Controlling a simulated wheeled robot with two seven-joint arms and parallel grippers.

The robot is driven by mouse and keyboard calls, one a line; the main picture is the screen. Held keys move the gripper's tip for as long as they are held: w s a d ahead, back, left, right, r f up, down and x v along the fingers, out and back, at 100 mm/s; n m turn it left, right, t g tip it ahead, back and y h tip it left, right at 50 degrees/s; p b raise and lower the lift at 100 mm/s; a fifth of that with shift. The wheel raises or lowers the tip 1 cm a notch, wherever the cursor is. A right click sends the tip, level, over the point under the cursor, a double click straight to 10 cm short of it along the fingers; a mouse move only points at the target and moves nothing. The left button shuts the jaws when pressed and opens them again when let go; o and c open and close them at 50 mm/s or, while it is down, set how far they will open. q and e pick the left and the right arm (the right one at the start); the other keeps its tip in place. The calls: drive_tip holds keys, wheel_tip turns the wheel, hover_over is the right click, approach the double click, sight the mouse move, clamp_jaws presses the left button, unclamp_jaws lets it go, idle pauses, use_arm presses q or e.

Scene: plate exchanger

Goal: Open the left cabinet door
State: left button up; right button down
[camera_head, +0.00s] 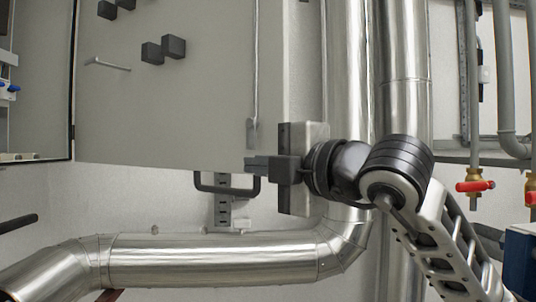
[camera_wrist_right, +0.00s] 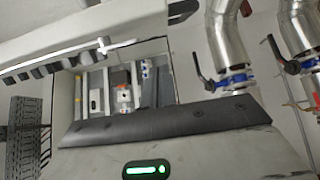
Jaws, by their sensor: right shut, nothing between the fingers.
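A large light-grey cabinet door panel (camera_head: 190,110) fills the upper left of the head view. It carries a thin metal handle (camera_head: 107,65), dark blocks (camera_head: 163,49) and a long thin vertical rod (camera_head: 255,70). At its left, part of the cabinet interior (camera_head: 30,100) shows. The wrist view also shows an open cabinet interior (camera_wrist_right: 122,88) with rails and small devices. My right gripper (camera_head: 250,163) is shut and empty, pointing left by the panel's lower right edge; whether it touches cannot be told. My left gripper is not in view.
A dark U-shaped bar (camera_head: 228,192) shows just below the panel. A shiny pipe (camera_head: 215,258) runs below it and bends up into vertical pipes (camera_head: 403,70) behind my right arm. A red-handled valve (camera_head: 475,186) is at right.

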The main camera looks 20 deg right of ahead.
drive_tip(key=shift+w+d+p, duration=0.3)
drive_tip(key=shift+w+d, duration=0.4)
drive_tip(key=shift+w, duration=0.2)
drive_tip(key=shift+w+d+p, duration=0.3)
drive_tip(key=shift+w+d, duration=0.35)
drive_tip(key=shift+w, duration=0.25)
